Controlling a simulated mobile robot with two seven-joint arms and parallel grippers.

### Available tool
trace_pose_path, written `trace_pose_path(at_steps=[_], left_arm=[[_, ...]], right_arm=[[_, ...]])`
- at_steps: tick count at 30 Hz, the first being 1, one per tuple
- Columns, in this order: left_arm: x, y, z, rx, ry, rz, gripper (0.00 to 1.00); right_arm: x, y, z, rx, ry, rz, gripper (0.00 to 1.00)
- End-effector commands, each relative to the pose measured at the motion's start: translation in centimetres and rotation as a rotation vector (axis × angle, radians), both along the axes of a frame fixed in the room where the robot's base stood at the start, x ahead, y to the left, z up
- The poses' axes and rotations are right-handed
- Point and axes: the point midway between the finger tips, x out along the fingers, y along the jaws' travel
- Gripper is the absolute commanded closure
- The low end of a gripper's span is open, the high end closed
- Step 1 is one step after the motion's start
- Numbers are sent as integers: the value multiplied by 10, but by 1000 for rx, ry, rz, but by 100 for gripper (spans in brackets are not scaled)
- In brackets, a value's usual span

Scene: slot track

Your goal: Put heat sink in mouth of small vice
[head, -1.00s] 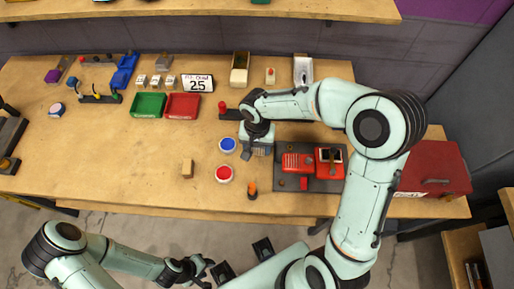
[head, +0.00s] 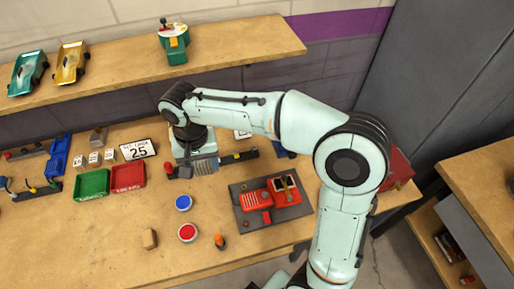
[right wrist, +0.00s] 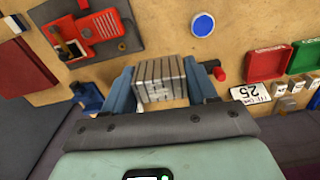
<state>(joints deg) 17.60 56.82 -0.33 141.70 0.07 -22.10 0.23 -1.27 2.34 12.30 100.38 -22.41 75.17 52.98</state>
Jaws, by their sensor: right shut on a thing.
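The heat sink (head: 205,165) is a grey finned block. It is between the fingers of my right gripper (head: 197,154), in front of the dark bar with a red end. In the right wrist view the finned heat sink (right wrist: 160,75) sits between the two blue-grey fingers of my right gripper (right wrist: 160,88), which are shut on it. A blue item (head: 284,151) is mostly hidden behind my right arm; it also shows beside the gripper in the right wrist view (right wrist: 86,97). I cannot tell whether it is the small vice. My left gripper is out of view.
A dark plate (head: 242,218) with red devices lies on the right. A blue dish (head: 183,203), a red dish (head: 188,232) and an orange-topped piece (head: 219,241) stand nearby. A green tray (head: 92,184) and a red tray (head: 128,177) are left. The bench front is largely clear.

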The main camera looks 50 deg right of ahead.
Motion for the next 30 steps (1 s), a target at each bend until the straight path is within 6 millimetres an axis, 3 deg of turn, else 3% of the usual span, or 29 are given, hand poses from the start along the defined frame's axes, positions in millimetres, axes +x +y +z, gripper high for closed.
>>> trace_pose_path(at_steps=[5, 11, 15, 21, 25, 30], left_arm=[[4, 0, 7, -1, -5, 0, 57], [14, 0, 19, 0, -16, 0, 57], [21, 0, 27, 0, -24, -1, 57], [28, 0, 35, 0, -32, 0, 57], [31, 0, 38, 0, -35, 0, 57], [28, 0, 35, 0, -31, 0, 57]], right_arm=[[17, -44, 2, 10, 11, -9, 74], [34, -147, 6, 29, 15, -2, 74], [29, -222, 9, 28, 8, 14, 74], [6, -302, 14, 12, 1, 42, 74], [-6, -330, 16, 3, -1, 57, 74], [-14, -342, 5, 1, 1, 68, 74]])
